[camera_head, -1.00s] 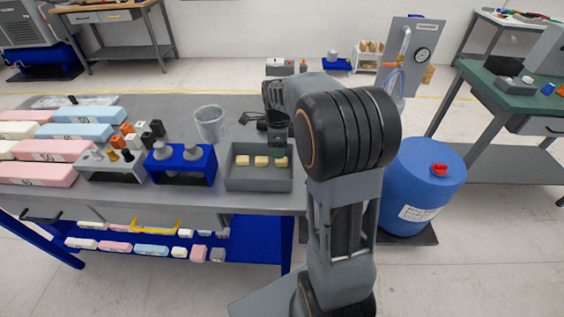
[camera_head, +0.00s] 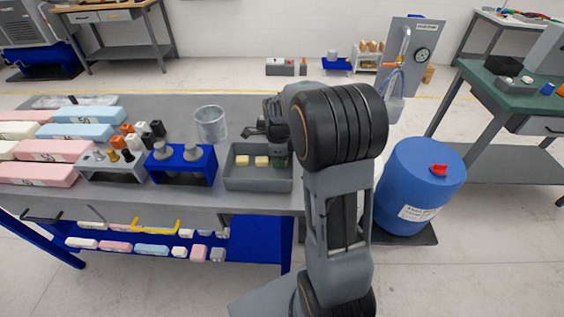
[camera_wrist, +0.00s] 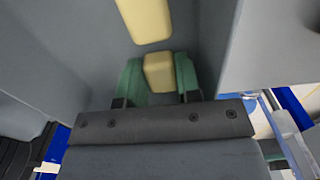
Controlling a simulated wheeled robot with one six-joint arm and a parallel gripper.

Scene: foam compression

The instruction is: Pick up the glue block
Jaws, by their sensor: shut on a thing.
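A grey tray (camera_head: 258,184) stands at the right end of the workbench. Two pale yellow glue blocks show in it, the left block (camera_head: 242,161) and the middle block (camera_head: 261,161). In the wrist view my gripper (camera_wrist: 159,79) has its green fingers shut on a third glue block (camera_wrist: 159,68), one finger on each side. In the head view my gripper (camera_head: 280,162) is down in the right part of the tray, and the held block is hidden there. Another block (camera_wrist: 145,18) lies just beyond it in the wrist view. I cannot tell whether the held block touches the tray floor.
A clear cup (camera_head: 211,124) stands behind the tray's left side. A blue stand (camera_head: 182,168) with grey knobs is to the left. Foam blocks (camera_head: 65,150) fill the bench's left end. A blue drum (camera_head: 420,188) stands on the floor at the right.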

